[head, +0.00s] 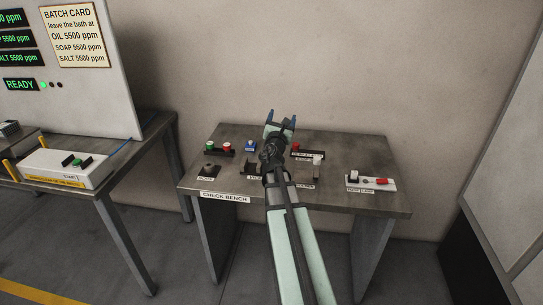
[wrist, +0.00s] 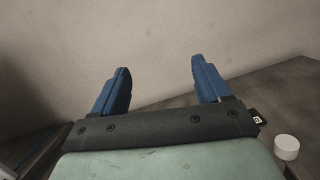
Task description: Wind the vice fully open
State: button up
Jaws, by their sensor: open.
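My gripper (head: 282,118) is above the back of the check bench (head: 385,200), with its blue fingers spread and nothing between them. In the wrist view my gripper (wrist: 160,65) faces the bare wall. I cannot pick out a vice for certain. A dark block (head: 251,168) on the bench is partly hidden by my arm and could be part of one. A white round cap (wrist: 286,147) shows at the lower right of the wrist view, beside my gripper and apart from it.
The bench carries red and green buttons (head: 219,148), a blue-topped item (head: 250,146), a dark block (head: 209,171) at the front left and a white plate with a red part (head: 380,183) at the right. A second table (head: 130,150) with a control box (head: 66,168) stands left.

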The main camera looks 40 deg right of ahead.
jog(key=w+d+r+m+g, duration=0.2)
jog(key=d+r+m+g, duration=0.4)
jog(key=m, duration=0.4)
jog(key=w+d+r+m+g, duration=0.2)
jog(key=d+r+m+g, duration=0.15)
jog(key=d+m, duration=0.5)
jog(key=w+a+f+m+g+y, duration=0.2)
jog(key=w+a+f+m+y, duration=0.1)
jog(key=a+f+m+y, duration=0.55)
jog(key=shift+s+a+f+m+g+y, duration=1.1)
jog(key=shift+s+a+f+y, duration=0.7)
jog(key=shift+a+f+y, duration=1.75)
jog(key=shift+h, duration=0.3)
jog(key=f, duration=0.7)
jog(key=a+f, duration=0.1)
jog(key=f, duration=0.2)
jog(key=shift+f, duration=0.35)
